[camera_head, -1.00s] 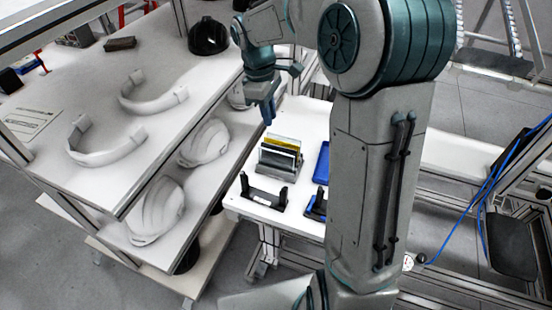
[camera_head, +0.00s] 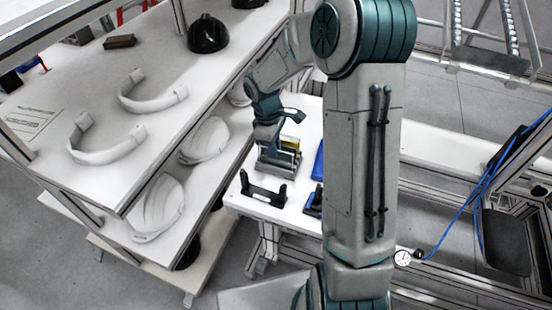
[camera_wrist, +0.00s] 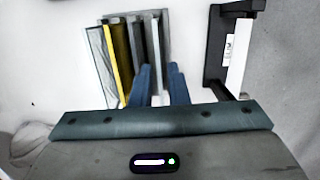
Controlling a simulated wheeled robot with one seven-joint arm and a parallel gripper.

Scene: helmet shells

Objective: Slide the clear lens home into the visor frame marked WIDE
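A lens rack (camera_head: 278,172) stands on the white table, with several upright panes in it. In the wrist view the panes include a yellow one (camera_wrist: 111,65), a dark one (camera_wrist: 123,50) and a pale grey, clear-looking one (camera_wrist: 157,45). My gripper (camera_wrist: 160,72) has its two blue fingers apart, over the right-hand part of the rack. The pale pane's end lies between them, and contact is not visible. A black visor frame (camera_head: 263,189) stands in front of the rack; it shows at the right in the wrist view (camera_wrist: 216,50). Its white label is too small to read.
A second dark frame (camera_head: 313,203) and a blue item (camera_head: 319,160) are partly hidden by my arm. To the left, a shelf unit holds white helmet shells (camera_head: 158,207), white curved bands (camera_head: 108,143) and a black helmet (camera_head: 207,35).

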